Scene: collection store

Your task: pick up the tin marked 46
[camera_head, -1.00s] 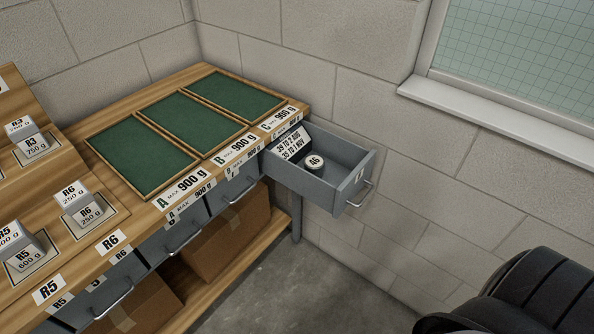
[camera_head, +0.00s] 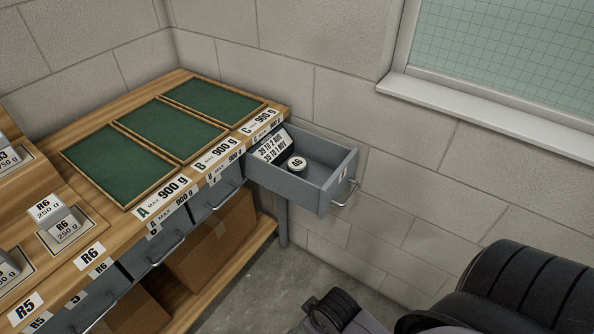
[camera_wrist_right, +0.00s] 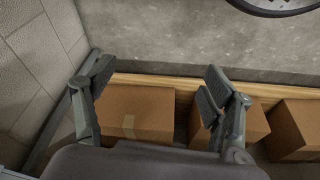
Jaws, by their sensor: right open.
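The tin marked 46 (camera_head: 297,163) is a small round tin with a white lid. It stands upright in the open grey drawer (camera_head: 322,196) at the right end of the bench, beside a white card with printed text (camera_head: 272,146). My right gripper (camera_wrist_right: 155,98) shows in the right wrist view with its two fingers wide apart and nothing between them. It faces the floor and the boxes on the low shelf, away from the tin. In the head view only parts of my right arm show at lower right. My left gripper is in neither view.
Green trays A, B and C (camera_head: 172,131) lie on the wooden bench. Labelled weight blocks (camera_head: 62,222) stand at left. Cardboard boxes (camera_wrist_right: 135,112) sit on the low shelf. A wall and window sill (camera_head: 480,113) are behind the drawer. Floor in front is clear.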

